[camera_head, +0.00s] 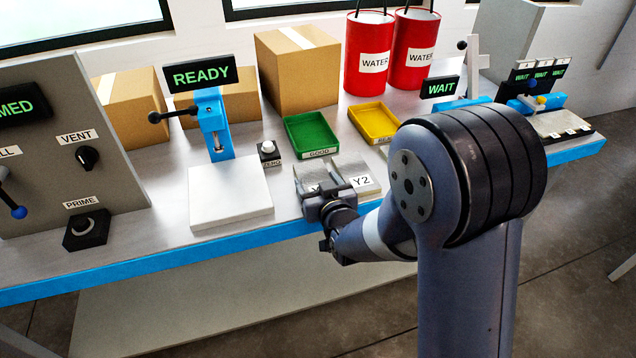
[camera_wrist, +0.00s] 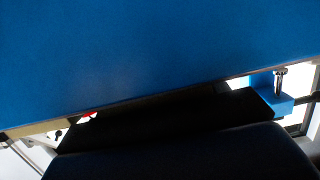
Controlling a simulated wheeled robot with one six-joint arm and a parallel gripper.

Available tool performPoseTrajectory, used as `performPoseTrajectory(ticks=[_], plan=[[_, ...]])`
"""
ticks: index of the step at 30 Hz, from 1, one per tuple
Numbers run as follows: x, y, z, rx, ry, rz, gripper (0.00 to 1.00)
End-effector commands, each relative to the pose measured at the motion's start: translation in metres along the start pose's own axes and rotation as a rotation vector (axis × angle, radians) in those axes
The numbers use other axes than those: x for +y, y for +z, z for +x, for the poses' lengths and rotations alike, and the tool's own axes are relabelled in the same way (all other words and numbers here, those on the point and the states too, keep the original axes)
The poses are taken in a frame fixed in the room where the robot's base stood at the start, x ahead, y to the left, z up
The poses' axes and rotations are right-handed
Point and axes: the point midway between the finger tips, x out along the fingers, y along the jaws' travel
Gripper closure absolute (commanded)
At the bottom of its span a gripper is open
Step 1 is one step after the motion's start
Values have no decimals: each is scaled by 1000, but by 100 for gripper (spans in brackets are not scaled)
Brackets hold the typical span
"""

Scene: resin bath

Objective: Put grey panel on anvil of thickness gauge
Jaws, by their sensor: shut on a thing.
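The thickness gauge (camera_head: 213,125) is a blue stand with a black lever and a lit READY sign (camera_head: 202,74). A wide pale block (camera_head: 230,197) lies directly in front of it, with nothing on top. I cannot clearly make out which part is the anvil. My gripper (camera_head: 328,193) is right of that block, at the bench's front edge, shut on what looks like the grey panel (camera_head: 313,172). My jaws partly hide the panel. In the wrist view a dark shape fills the lower part, and a blue piece with a metal pin (camera_wrist: 280,82) shows at right.
A plate marked Y2 (camera_head: 363,181) lies beside my gripper. Behind are a green tray (camera_head: 312,138), a yellow tray (camera_head: 374,122) and a ZERO button (camera_head: 268,150). Cartons (camera_head: 297,70) and red WATER buckets (camera_head: 369,55) stand at the back. A control panel (camera_head: 60,140) stands at left.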

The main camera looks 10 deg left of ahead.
Motion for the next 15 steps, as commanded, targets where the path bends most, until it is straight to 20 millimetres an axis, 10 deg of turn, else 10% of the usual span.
performPoseTrajectory(ticks=[3, 4, 6, 15], plan=[[0, 4, 1, 1, 0, 0, 57], [0, 2, 1, 0, 0, 0, 30], [0, 2, 0, 0, 0, 0, 24], [0, 0, 0, 0, 0, 0, 23]])
